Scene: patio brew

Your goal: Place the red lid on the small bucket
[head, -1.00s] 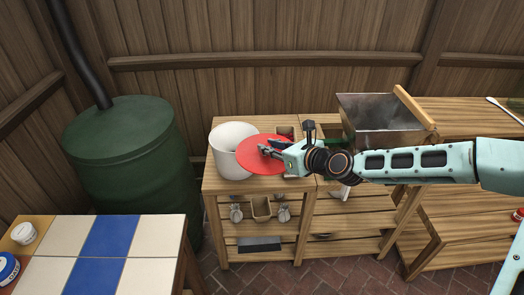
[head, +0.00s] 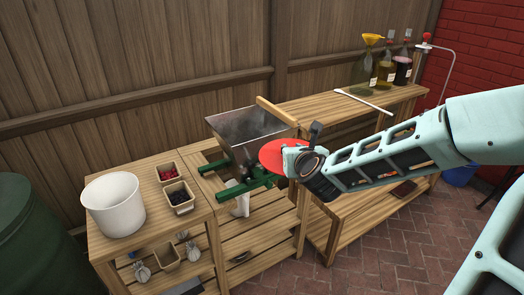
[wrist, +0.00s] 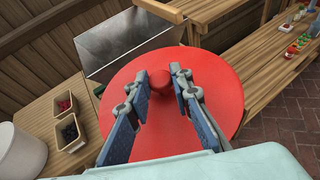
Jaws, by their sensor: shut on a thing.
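My gripper (head: 291,158) is shut on the knob of the red lid (head: 270,152). The lid is a round disc held in the air in front of the green-framed metal hopper. In the wrist view, the fingers (wrist: 158,82) stand either side of the lid's red knob (wrist: 160,77), above the lid's top face. The white bucket (head: 114,206) stands open and upright on the left wooden stand, well to the left of the lid. Part of it also shows at the left edge of the wrist view (wrist: 20,152).
Two small boxes of berries, red (head: 168,172) and dark (head: 179,196), stand right of the bucket. The metal hopper (head: 245,132) stands between bucket and lid. Bottles (head: 386,70) and a long pale paddle (head: 363,101) are on the back-right bench. A green barrel (head: 35,240) is at left.

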